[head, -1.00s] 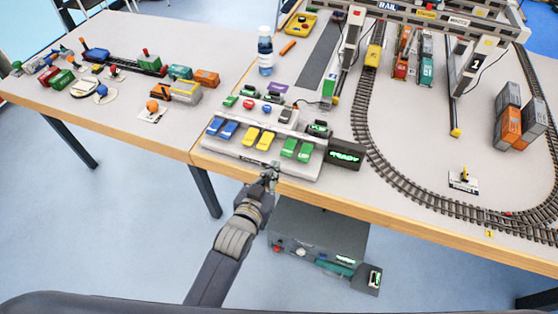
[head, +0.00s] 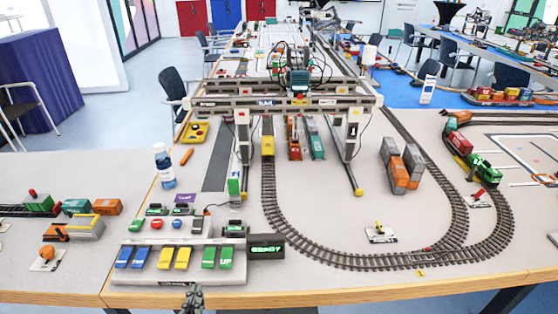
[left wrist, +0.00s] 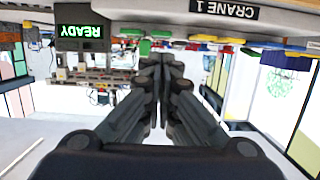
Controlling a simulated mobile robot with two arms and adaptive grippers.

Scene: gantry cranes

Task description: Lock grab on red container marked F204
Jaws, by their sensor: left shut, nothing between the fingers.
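A red container (head: 294,140) stands on the tracks under the gantry crane (head: 285,101), beside a teal one (head: 316,143). Its marking is too small to read. The control panel (head: 160,277) near the table's front edge has pairs of blue (head: 131,257), yellow (head: 175,257) and green (head: 217,257) keys. A display (head: 266,247) beside it reads READY; it also shows in the left wrist view (left wrist: 82,31). My left gripper (head: 193,295) is shut and empty, just in front of the panel's front edge; its fingers show together in the left wrist view (left wrist: 160,62). My right gripper is out of view.
Orange and grey containers (head: 400,168) are stacked right of the crane inside the curved track (head: 340,258). A bottle (head: 164,168) stands left of it. A small lever plate (head: 380,233) lies inside the curve. The front table edge right of the panel is clear.

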